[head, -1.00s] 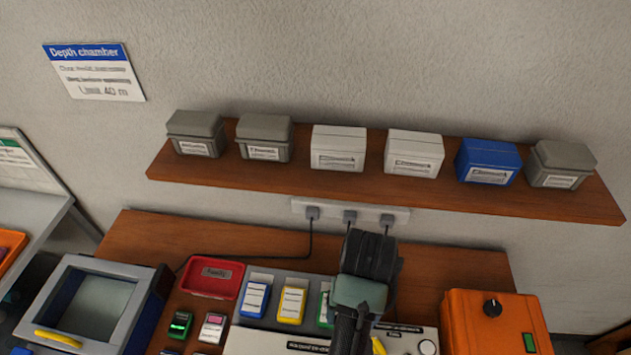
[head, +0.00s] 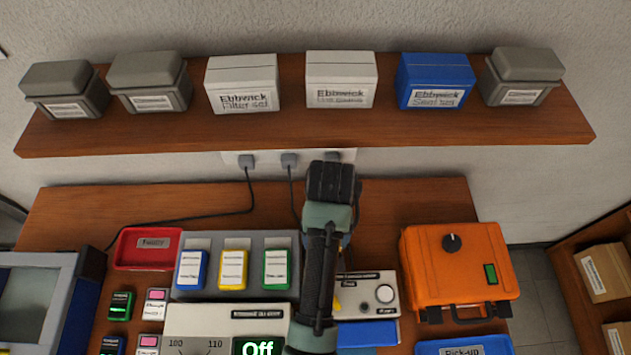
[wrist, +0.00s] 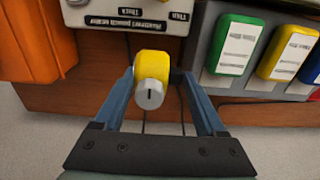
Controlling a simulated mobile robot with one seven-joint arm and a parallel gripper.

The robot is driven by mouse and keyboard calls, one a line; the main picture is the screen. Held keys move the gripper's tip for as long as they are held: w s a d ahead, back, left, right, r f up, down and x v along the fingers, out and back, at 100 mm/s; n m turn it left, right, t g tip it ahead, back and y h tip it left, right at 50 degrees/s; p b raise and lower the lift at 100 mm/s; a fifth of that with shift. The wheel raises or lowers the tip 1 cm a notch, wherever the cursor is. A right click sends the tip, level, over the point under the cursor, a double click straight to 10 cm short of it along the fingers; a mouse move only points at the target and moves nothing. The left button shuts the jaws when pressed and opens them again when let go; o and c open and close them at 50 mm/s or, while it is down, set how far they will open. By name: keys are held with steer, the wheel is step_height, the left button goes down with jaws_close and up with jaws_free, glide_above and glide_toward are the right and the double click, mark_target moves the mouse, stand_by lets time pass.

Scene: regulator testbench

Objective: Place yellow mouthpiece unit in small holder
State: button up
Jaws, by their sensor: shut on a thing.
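My gripper (wrist: 157,78) is shut on a yellow unit (wrist: 152,64) with a round silver end (wrist: 149,95), held between its blue fingers in the wrist view. I take this to be the yellow mouthpiece unit. It appears held in front of the bench edge, near the white device. In the head view my arm hides the gripper and the held unit. I cannot tell which thing is the small holder.
A grey rack (head: 213,240) holds blue (head: 191,270), yellow (head: 233,270) and green (head: 277,269) units. The white device (head: 368,292) stands right of my arm, then an orange case (head: 457,262). A red tray (head: 146,248) lies left. A shelf (head: 290,130) with several boxes runs above.

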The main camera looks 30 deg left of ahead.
step_height(320, 180, down, 7)
steer(key=shift+f, duration=0.15)
steer(key=shift+f, duration=0.15)
steer(key=o, duration=1.6)
steer(key=shift+c, duration=0.2)
